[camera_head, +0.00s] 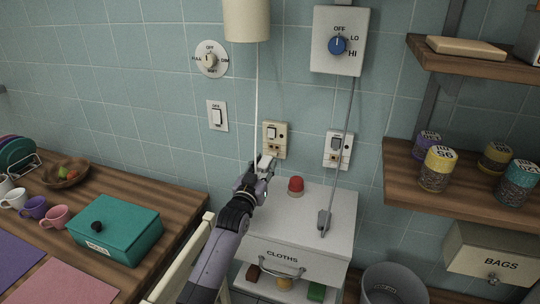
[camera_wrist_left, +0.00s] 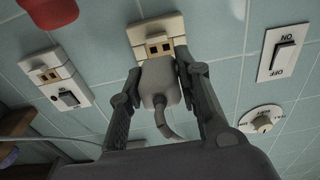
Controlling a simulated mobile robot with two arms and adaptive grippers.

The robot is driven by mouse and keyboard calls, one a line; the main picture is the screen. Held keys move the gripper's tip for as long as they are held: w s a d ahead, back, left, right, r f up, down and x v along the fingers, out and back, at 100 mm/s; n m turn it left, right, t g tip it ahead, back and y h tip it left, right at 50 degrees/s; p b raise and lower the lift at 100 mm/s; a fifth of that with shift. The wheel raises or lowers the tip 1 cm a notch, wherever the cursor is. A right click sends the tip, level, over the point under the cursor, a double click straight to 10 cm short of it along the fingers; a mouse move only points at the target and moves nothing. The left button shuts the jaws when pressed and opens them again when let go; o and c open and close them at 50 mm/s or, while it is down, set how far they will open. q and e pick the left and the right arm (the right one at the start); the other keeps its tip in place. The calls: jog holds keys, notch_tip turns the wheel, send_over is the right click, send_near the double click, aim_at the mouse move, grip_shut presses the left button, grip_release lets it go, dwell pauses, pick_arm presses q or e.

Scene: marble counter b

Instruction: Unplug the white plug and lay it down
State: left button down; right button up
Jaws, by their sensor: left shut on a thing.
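The white plug (camera_head: 267,163) is held in my left gripper (camera_head: 264,171) just in front of the lower part of the beige wall socket (camera_head: 283,135). In the left wrist view the plug (camera_wrist_left: 160,80) sits between both fingers of the left gripper (camera_wrist_left: 158,75), its cord curving towards the camera. The socket's dark holes (camera_wrist_left: 158,48) show uncovered beyond the plug, so it appears out of them. Whether it touches the socket face I cannot tell. A pale cord (camera_head: 257,90) runs down from the cream lamp shade (camera_head: 247,20). My right gripper is not in view.
A second socket (camera_head: 338,150) is at right. A teal box (camera_head: 115,228) stands on the wooden counter (camera_head: 165,195). Shelves with jars are at right.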

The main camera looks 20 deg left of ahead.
pick_arm(q)
jog(key=shift+s+a+r+p, duration=0.1)
jog(key=shift+s+a+p, duration=0.05)
jog(key=shift+s+p, duration=0.55)
jog(key=shift+s+a+r+p, duration=0.1)
jog(key=shift+s+a+p, duration=0.05)
jog(key=shift+s+p, duration=0.45)
jog(key=shift+s+a+f+p, duration=0.15)
jog(key=shift+s+p, duration=0.4)
jog(key=shift+s, duration=0.35)
jog(key=shift+s+a+p, duration=0.15)
jog(key=shift+s+p, duration=0.4)
jog(key=shift+s, duration=0.3)
jog(key=shift+g+p, duration=3.4)
jog(key=shift+p, duration=3.9)
jog(key=shift+w, duration=0.2)
jog(key=shift+f, duration=0.1)
